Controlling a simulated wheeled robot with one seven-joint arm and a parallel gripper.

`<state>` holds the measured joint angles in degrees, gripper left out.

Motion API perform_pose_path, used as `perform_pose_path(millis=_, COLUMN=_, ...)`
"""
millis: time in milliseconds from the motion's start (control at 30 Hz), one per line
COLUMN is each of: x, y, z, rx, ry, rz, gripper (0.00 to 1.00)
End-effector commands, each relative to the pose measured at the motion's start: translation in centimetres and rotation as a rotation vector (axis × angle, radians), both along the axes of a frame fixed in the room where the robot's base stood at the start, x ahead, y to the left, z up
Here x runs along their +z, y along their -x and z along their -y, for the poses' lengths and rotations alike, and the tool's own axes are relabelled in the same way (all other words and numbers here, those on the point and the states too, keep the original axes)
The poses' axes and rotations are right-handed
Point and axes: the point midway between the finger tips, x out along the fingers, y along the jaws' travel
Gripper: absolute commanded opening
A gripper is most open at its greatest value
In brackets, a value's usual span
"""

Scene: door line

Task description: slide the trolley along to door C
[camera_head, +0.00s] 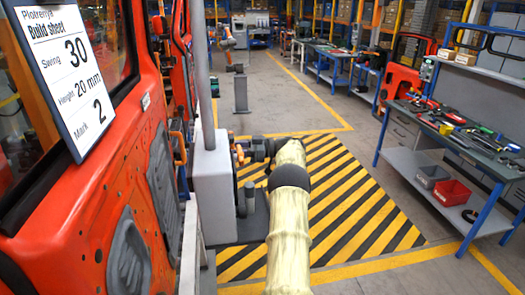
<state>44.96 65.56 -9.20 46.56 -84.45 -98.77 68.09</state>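A pale grey box-shaped unit with a tall grey pole (213,185) stands beside the orange vehicle body at the left; it looks like the trolley. A dark flat plate and a short post show at its right foot. My arm reaches forward from the bottom centre, and my gripper (242,152) is at its far end, close to the right side of the unit. The fingers are small and partly hidden by the wrist, so I cannot tell whether they touch or grip anything. Orange vehicle doors (120,180) line the left side. No letter C is readable on them.
A build sheet (68,70) at upper left reads Swing 30, Height 20 mm, Mark 2. A yellow-black striped floor area (350,215) lies ahead, mostly clear. A workbench (465,140) with tools and a red bin (452,192) stands right. A grey post (241,95) stands farther ahead.

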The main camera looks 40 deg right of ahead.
Motion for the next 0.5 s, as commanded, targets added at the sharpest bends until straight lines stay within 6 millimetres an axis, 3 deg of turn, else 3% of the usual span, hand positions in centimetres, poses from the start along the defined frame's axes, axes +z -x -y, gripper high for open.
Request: perform_pose_path(millis=500, x=-0.4, y=6.6, z=7.2, rx=-0.002, ry=0.002, rz=-0.001, gripper=0.42)
